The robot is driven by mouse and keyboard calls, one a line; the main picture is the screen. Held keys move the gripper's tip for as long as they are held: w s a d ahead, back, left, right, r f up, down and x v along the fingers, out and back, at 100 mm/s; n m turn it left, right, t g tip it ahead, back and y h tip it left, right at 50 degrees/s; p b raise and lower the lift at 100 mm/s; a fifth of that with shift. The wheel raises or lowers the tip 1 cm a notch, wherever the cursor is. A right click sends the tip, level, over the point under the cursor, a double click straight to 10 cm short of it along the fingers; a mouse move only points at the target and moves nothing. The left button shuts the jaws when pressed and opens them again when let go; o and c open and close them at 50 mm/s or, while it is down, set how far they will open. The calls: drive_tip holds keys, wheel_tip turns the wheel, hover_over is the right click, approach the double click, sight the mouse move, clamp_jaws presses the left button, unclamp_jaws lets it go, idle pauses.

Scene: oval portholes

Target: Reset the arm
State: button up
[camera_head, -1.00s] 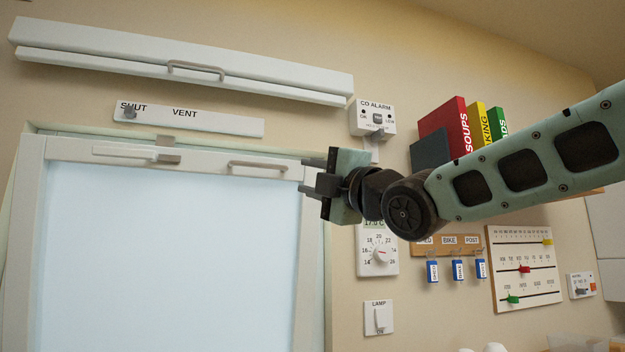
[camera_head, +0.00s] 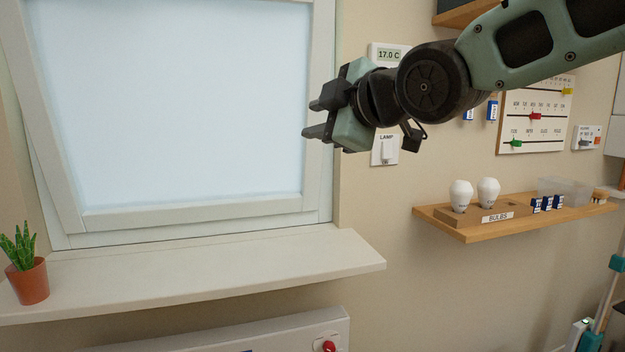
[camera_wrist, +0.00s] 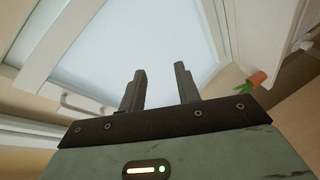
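My gripper (camera_head: 318,118) is at the upper middle of the head view, in front of the right side of the window frame and the wall beside it. Its fingers point left toward the window (camera_head: 175,105). In the wrist view my gripper (camera_wrist: 160,88) shows two fingers standing apart with nothing between them. The window pane (camera_wrist: 140,45) fills the background behind the fingers. The gripper appears clear of everything around it.
A lamp switch (camera_head: 385,150) and a thermostat (camera_head: 389,54) sit on the wall close to my gripper. A shelf (camera_head: 465,232) with bulbs (camera_head: 460,196) is at the right. A potted plant (camera_head: 30,280) stands on the windowsill (camera_head: 200,265). The space before the window is clear.

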drive_tip(key=s+d+f+m+g+h, duration=0.35)
drive_tip(key=s+f, duration=0.35)
drive_tip(key=f, duration=0.3)
drive_tip(key=s+d+f+m+g+h, duration=0.2)
drive_tip(key=s+f+m+g, duration=0.2)
drive_tip(key=s+f, duration=0.5)
drive_tip(key=s+d+f+m+g+h, duration=0.1)
drive_tip(key=s+d+f+m+g, duration=0.1)
drive_tip(key=s+d+f, duration=0.2)
drive_tip(key=s+d+f+m+g+h+p, duration=0.1)
drive_tip(key=s+d+f+m+g+h, duration=0.1)
drive_tip(key=s+f, duration=0.5)
drive_tip(key=shift+s+d+m+g, duration=0.45)
drive_tip(key=shift+s+d+g, duration=0.1)
drive_tip(key=shift+s+d, duration=0.3)
